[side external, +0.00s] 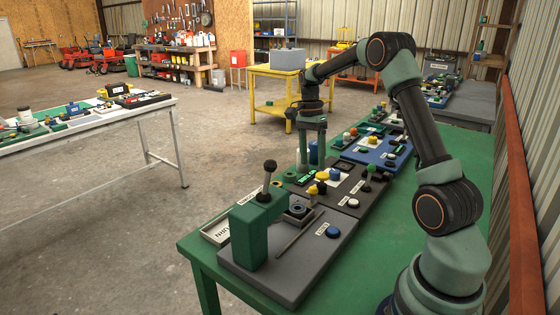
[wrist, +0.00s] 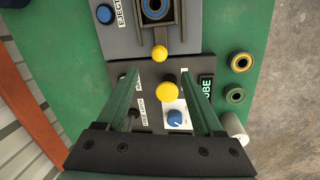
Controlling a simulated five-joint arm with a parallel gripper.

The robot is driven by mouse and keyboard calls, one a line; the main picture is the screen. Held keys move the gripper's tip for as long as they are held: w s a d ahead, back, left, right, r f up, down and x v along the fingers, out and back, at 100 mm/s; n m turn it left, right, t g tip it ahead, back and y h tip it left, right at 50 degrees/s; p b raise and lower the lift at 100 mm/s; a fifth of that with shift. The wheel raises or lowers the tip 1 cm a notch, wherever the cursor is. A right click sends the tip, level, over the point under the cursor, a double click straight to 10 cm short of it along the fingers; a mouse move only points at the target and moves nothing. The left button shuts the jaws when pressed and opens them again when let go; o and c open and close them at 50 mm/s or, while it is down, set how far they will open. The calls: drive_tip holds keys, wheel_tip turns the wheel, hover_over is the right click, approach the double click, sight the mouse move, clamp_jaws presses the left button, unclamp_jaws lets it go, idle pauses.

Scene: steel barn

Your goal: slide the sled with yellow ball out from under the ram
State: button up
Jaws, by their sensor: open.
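The sled (side external: 297,213) is a dark carriage holding a blue-grey ring, on a grey base beside the green press (side external: 250,235). The ram under the press head cannot be made out. The sled's yellow ball (side external: 312,190) is on its side facing my arm's reach. In the wrist view the sled (wrist: 156,12) is cut off at the top edge, with its yellow ball (wrist: 160,52) just below. My gripper (wrist: 158,74) is open and empty, its fingers pointing down past the yellow ball, over the neighbouring dark panel. It also shows in the side view (side external: 312,168).
A larger yellow knob (wrist: 166,90) and a blue dial (wrist: 176,118) are on the dark panel between my fingers. A blue eject button (side external: 333,231) is on the press base. A black-knobbed lever (side external: 269,167) rises from the press. Green table is bare at right.

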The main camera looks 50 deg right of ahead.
drive_tip(key=r, duration=0.3)
drive_tip(key=shift+w+d+r, duration=0.2)
drive_tip(key=shift+w+r, duration=0.05)
drive_tip(key=shift+r, duration=0.1)
drive_tip(key=s+a+r+n+t+h, duration=0.1)
drive_tip(key=a+r+n+t, duration=0.1)
drive_tip(key=a+r+n, duration=0.4)
drive_tip(key=s+a+r+n+t, duration=0.1)
drive_tip(key=s+a+r+n, duration=0.15)
drive_tip(key=a, duration=0.45)
drive_tip(key=s+a+f+n+t, duration=0.2)
drive_tip(key=s+a+n+t, duration=0.2)
drive_tip(key=s+a+n, duration=0.3)
drive_tip(key=a+n, duration=0.4)
drive_tip(key=n, duration=0.1)
drive_tip(key=shift+s+a+f, duration=0.2)
drive_tip(key=shift+s+a, duration=0.15)
drive_tip(key=shift+a, duration=0.05)
